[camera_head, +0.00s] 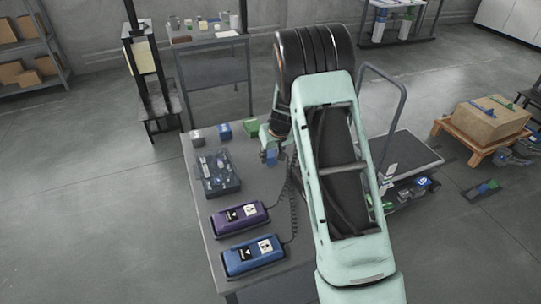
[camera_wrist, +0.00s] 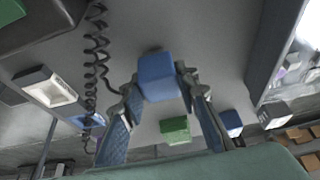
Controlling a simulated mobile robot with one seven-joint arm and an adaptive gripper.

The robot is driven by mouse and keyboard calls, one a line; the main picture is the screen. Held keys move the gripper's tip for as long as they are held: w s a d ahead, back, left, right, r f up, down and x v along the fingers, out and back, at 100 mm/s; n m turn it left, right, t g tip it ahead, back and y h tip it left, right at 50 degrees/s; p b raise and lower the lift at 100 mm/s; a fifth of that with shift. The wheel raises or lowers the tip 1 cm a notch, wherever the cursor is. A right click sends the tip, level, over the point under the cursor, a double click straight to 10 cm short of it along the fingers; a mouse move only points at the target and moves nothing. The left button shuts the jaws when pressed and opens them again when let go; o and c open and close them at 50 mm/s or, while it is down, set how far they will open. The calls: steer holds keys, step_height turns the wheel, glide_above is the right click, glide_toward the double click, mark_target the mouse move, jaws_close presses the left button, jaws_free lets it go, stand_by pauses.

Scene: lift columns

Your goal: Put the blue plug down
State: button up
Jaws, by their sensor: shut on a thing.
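My gripper (camera_head: 268,150) is over the right part of the grey table in the head view, partly hidden by my arm. It is shut on the blue plug (camera_wrist: 158,79), a small block-shaped piece held between the two fingertips in the wrist view. The plug also shows just below the fingers in the head view (camera_head: 271,158). I cannot tell whether its underside touches the table.
The table (camera_head: 203,165) holds a green block (camera_head: 250,127), a blue block (camera_head: 224,131), a grey block (camera_head: 196,138), a dark box (camera_head: 217,172), and purple (camera_head: 238,219) and blue (camera_head: 253,257) devices. Coiled cords (camera_wrist: 97,50) run near my gripper. A cart (camera_head: 405,160) stands right.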

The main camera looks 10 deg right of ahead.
steer(key=shift+f, duration=0.2)
steer(key=o, duration=1.1)
steer(key=shift+c, duration=0.2)
steer(key=shift+r, duration=0.1)
steer(key=shift+r, duration=0.4)
steer(key=v, duration=1.1)
steer(key=shift+r+b, duration=0.2)
steer(key=shift+b, duration=0.1)
steer(key=shift+s, duration=0.15)
